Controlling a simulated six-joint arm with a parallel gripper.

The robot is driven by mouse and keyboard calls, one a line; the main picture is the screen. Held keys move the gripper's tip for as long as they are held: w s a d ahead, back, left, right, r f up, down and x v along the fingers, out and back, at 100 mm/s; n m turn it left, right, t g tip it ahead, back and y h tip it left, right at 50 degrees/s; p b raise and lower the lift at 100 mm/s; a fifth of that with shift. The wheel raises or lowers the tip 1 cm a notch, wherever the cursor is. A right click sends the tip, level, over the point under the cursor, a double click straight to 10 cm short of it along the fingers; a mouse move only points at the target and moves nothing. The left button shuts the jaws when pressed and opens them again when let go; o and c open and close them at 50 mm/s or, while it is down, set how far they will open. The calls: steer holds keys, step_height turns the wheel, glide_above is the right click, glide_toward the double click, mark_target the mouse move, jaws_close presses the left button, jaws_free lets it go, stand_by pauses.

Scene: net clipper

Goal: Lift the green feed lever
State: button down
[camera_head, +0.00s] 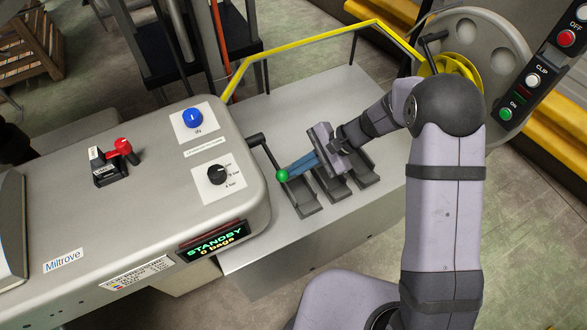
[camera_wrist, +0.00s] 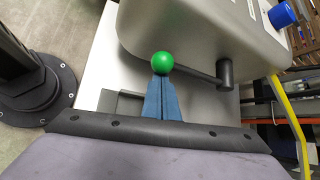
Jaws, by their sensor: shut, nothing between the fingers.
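The green feed lever is a dark bent arm with a green ball knob (camera_head: 282,175) at its end, beside the right end of the grey machine body. The knob also shows in the wrist view (camera_wrist: 163,62), with the dark lever arm (camera_wrist: 205,76) running right from it. My gripper (camera_head: 291,172) has blue fingers, shut together and empty. In the wrist view the blue fingertips (camera_wrist: 162,78) end right at the knob, overlapping its lower edge. I cannot tell whether they touch it.
Grey trays (camera_head: 335,185) lie on the metal table (camera_head: 300,105) under my gripper. A yellow guard rail (camera_head: 300,49) runs behind. A button panel (camera_head: 538,75) is at right.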

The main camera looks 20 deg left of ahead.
steer(key=shift+r, duration=0.15)
steer(key=w+a+r+m+g+h+p, duration=0.2)
steer(key=w+a+r+g+h+p, duration=0.1)
steer(key=r+p, duration=0.5)
steer(key=shift+w+a+r+p, duration=0.4)
steer(key=shift+w+a+r, duration=0.1)
steer(key=shift+r, duration=1.05)
steer(key=shift+r, duration=0.1)
steer(key=shift+w, duration=0.1)
steer(key=b+v, duration=0.2)
steer(key=v, duration=0.5)
steer(key=shift+h, duration=0.3)
